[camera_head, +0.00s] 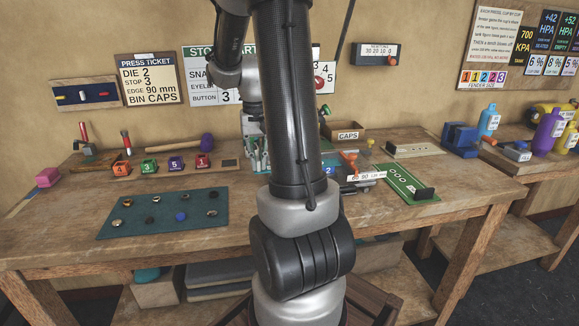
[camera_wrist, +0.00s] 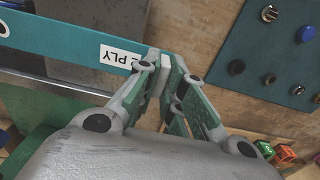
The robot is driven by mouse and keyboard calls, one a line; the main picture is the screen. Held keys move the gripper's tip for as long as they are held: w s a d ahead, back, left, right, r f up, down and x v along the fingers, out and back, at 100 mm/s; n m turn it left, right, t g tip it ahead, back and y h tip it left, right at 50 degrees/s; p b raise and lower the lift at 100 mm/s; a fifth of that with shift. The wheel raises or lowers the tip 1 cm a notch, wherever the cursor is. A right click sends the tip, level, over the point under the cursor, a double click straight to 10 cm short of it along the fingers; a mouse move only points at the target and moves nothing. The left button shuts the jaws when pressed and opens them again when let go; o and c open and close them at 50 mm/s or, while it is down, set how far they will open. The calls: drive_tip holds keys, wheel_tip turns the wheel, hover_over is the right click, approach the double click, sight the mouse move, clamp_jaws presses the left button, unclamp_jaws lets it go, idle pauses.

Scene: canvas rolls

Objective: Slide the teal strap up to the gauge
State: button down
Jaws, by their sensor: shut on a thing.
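The teal strap (camera_wrist: 70,42) runs across the upper left of the wrist view, with a white label ending in "PLY" near its right end. My gripper (camera_wrist: 163,72) is shut on that right end of the strap. In the head view my gripper (camera_head: 258,158) shows only in part at the back of the bench, because my arm covers most of it and the strap. A pale scale strip marked with numbers (camera_head: 366,177), which looks like the gauge, lies just right of my arm. The gap between strap and gauge is hidden.
A teal mat (camera_head: 165,217) with several snap parts lies front left on the bench (camera_head: 70,235). Numbered blocks (camera_head: 160,165) stand behind it. A green board (camera_head: 408,185) lies to the right and a caps box (camera_head: 345,131) stands behind. Bare wood surrounds the mat.

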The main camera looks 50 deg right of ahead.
drive_tip(key=shift+s+d, duration=0.6)
drive_tip(key=shift+d, duration=0.1)
drive_tip(key=c, duration=1.5)
unclamp_jaws()
drive_tip(key=shift+o, duration=0.2)
wheel_tip(320, 180, up, 12)
